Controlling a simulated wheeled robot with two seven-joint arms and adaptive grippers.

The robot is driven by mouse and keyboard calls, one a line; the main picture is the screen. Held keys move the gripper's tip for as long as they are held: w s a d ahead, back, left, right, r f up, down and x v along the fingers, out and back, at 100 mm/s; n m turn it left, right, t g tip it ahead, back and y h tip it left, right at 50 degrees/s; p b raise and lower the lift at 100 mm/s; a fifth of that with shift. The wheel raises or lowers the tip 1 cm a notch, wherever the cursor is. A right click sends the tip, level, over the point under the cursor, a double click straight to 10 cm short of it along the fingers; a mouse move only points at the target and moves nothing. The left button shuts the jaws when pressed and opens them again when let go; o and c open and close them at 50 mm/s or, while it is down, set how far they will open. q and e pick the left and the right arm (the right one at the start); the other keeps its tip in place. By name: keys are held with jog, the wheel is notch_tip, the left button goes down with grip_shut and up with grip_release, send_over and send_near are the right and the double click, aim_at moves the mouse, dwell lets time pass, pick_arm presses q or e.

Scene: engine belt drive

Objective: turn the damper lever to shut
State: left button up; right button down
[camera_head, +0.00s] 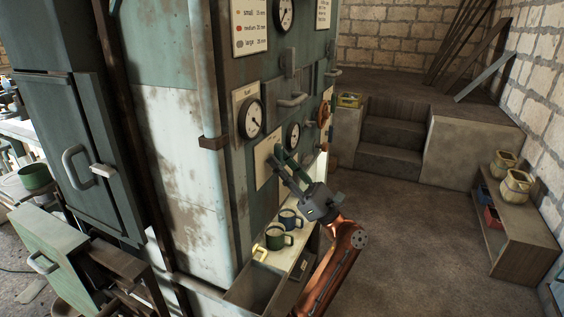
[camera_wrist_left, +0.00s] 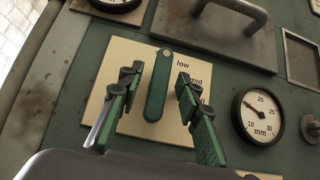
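A green lever (camera_wrist_left: 158,88) pivots at its upper end on a cream plate (camera_wrist_left: 140,50); it also shows in the head view (camera_head: 279,152). It hangs down, slightly tilted. The plate reads "low" and "mid" to its right; a lower word is partly hidden by a finger. No "shut" mark is readable, so I cannot tell if this is the damper lever. My left gripper (camera_wrist_left: 158,100) is open, with one green-padded finger on each side of the lever and visible gaps between. In the head view my left gripper (camera_head: 280,170) is at this plate. My right gripper is not in view.
A gauge (camera_wrist_left: 258,116) is right of the plate, and a handled panel (camera_wrist_left: 225,30) is above. A red handwheel (camera_head: 324,115) is farther along the panel. Open floor (camera_head: 420,220) lies right.

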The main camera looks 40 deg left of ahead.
pick_arm(q)
jog(key=v, duration=1.2)
jog(key=shift+c, duration=0.3)
dwell(0.8)
